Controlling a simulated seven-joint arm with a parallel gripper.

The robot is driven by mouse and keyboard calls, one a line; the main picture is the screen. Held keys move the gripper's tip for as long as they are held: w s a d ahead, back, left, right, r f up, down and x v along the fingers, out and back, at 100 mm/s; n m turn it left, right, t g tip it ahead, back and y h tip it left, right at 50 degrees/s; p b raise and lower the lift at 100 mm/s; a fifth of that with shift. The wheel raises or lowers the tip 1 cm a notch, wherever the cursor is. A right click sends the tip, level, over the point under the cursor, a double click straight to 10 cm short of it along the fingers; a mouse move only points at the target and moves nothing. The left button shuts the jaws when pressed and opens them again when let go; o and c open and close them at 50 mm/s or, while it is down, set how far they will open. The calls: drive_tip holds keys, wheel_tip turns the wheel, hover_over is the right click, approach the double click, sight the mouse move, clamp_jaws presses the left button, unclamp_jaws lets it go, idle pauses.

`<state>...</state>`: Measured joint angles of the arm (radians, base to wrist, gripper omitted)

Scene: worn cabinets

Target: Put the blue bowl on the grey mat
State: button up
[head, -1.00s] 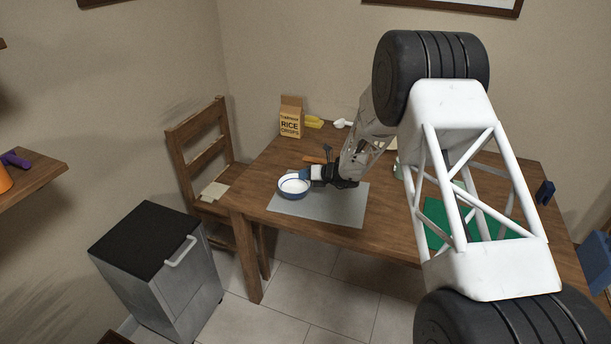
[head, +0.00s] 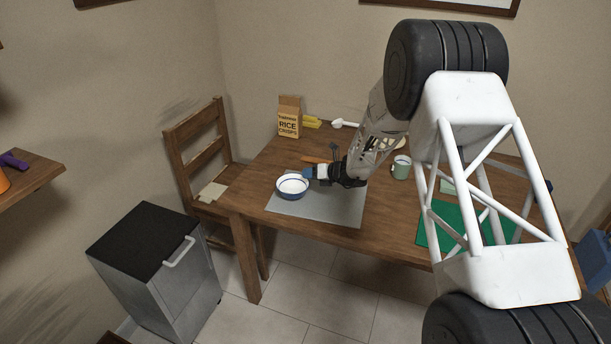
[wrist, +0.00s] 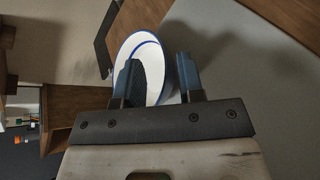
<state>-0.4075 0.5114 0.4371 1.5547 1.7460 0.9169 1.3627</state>
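The blue bowl (head: 292,190), white inside with a blue outer wall, stands upright at the left end of the grey mat (head: 335,210). Its left side is at or close to the mat's left edge. In the wrist view the bowl (wrist: 145,55) shows behind and between the fingers, with the grey mat (wrist: 245,80) to the right. My gripper (wrist: 158,60) is open, with a clear gap between its two blue fingers. In the head view my gripper (head: 318,173) is at the bowl's right rear rim; whether a finger touches the rim cannot be told.
A green mug (head: 401,168) and a green mat (head: 440,222) are on the table (head: 385,245) to the right. A rice crisps box (head: 289,117), yellow items and a white scoop (head: 343,124) stand at the back. A wooden chair (head: 205,155) is to the left.

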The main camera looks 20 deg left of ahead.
drive_tip(key=v, duration=0.8)
drive_tip(key=shift+d, duration=0.25)
idle(0.4)
drive_tip(key=s+d+r+n+g+h, duration=0.2)
drive_tip(key=s+d+r+n+h, duration=0.3)
drive_tip(key=s+d+r+n, duration=1.4)
drive_tip(key=s+d+r+n+t+h, duration=0.1)
drive_tip(key=s+d+r+n+h, duration=0.1)
drive_tip(key=s+d, duration=0.6)
drive_tip(key=s+d+r+n+t+h, duration=0.1)
drive_tip(key=s+d+r+n+h, duration=0.2)
drive_tip(key=s+d, duration=0.5)
drive_tip(key=s+d+r+n+h, duration=0.3)
drive_tip(key=s+d, duration=0.5)
drive_tip(key=s, duration=0.9)
drive_tip(key=shift+s+d+r+t, duration=0.2)
drive_tip(key=shift+s+d+t, duration=0.1)
drive_tip(key=shift+t, duration=0.1)
